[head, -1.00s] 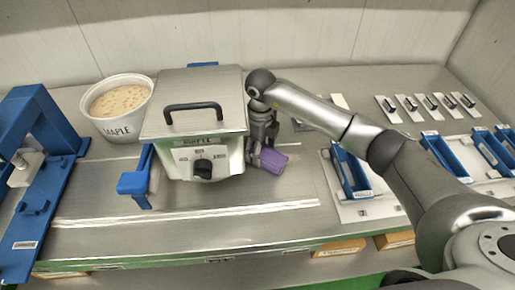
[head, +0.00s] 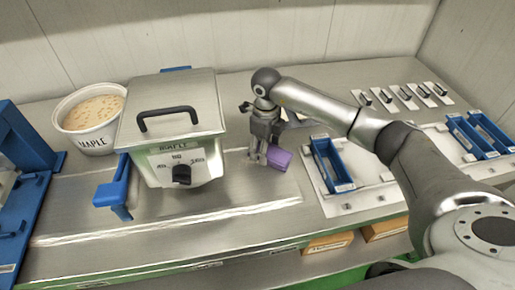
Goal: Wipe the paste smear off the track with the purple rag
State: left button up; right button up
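The purple rag (head: 279,159) is a small block-like bundle at the fingertips of my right gripper (head: 263,157). That gripper points down and looks shut on the rag, low over the right part of the metal track plate (head: 235,190), to the right of the kettle. I cannot tell whether the rag touches the plate. The kettle (head: 172,135) is a square steel box with a black lid handle, a MAPLE label and a dial. I cannot make out a paste smear for sure; the gripper and kettle hide part of the plate. My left gripper is not in view.
A white MAPLE tub (head: 90,120) stands left of the kettle. A blue bracket (head: 118,190) sits at the kettle's front left. To the right are a blue-framed tray (head: 328,160) and several small handled plates (head: 405,95). The plate's front is clear.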

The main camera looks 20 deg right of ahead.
jog(key=shift+s+d+f+b, duration=0.1)
jog(key=shift+s+d+b, duration=0.15)
jog(key=shift+d, duration=0.85)
jog(key=shift+s+d+f+b, duration=0.15)
jog(key=shift+s+d, duration=0.15)
jog(key=shift+d, duration=0.8)
jog(key=shift+d+r, duration=0.2)
jog(key=shift+d, duration=0.1)
jog(key=shift+d+r+p, duration=0.2)
jog(key=shift+r+p, duration=0.8)
jog(key=shift+r, duration=0.45)
jog(key=shift+c, duration=1)
jog(key=shift+d+r+p, duration=0.1)
jog(key=shift+r+p, duration=0.4)
jog(key=shift+r, duration=0.25)
jog(key=shift+c, duration=0.2)
jog(key=shift+a+r+p, duration=0.2)
jog(key=shift+r+p, duration=0.2)
jog(key=shift+r, duration=0.25)
jog(key=shift+s+a, duration=0.1)
jog(key=shift+a, duration=0.05)
